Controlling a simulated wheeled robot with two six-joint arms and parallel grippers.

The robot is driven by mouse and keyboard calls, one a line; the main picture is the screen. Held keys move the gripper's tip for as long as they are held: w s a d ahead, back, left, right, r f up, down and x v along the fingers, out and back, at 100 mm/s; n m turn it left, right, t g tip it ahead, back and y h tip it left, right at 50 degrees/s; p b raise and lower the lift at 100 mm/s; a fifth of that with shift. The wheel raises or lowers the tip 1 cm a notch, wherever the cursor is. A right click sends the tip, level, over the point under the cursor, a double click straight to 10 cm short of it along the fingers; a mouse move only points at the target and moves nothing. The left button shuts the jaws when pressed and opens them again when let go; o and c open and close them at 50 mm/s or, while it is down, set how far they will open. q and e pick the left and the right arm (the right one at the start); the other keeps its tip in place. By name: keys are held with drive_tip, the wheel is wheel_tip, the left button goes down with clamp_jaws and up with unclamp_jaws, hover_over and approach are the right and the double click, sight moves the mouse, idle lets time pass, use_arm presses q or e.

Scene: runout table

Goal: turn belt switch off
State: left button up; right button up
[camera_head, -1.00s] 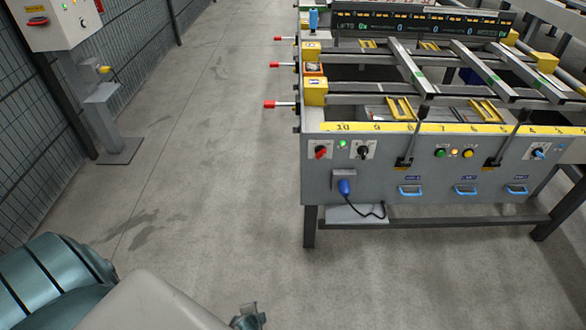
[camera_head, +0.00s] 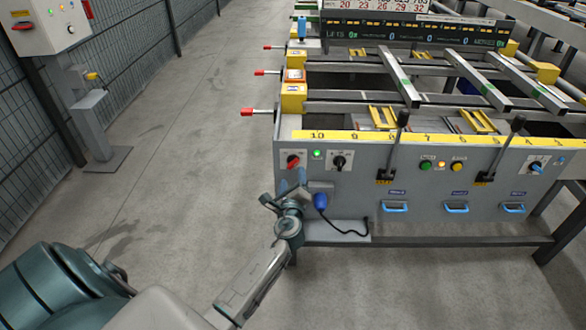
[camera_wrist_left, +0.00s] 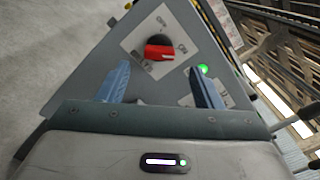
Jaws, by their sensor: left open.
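A red rotary switch (camera_head: 293,161) on a white plate sits at the left end of the grey front panel (camera_head: 420,205). A black rotary switch (camera_head: 338,162) is to its right, and a blue-knobbed switch (camera_head: 537,167) is at the far right. My left gripper (camera_head: 292,183) is open and empty, just below the red switch. In the left wrist view, the red knob (camera_wrist_left: 159,52) lies ahead, between and beyond the blue fingertips (camera_wrist_left: 160,82), apparently untouched. My right gripper is not seen.
A green lamp (camera_head: 317,154) glows beside the red switch. A blue plug (camera_head: 320,202) with a black cable hangs below. Red-tipped levers (camera_head: 248,112) stick out from the table's left side. Open floor (camera_head: 190,150) lies left, before a control box (camera_head: 50,25).

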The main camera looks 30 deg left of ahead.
sight(293, 166)
use_arm(q)
drive_tip(key=x, duration=0.6)
drive_tip(key=c, duration=1)
drive_tip(key=shift+f, duration=0.1)
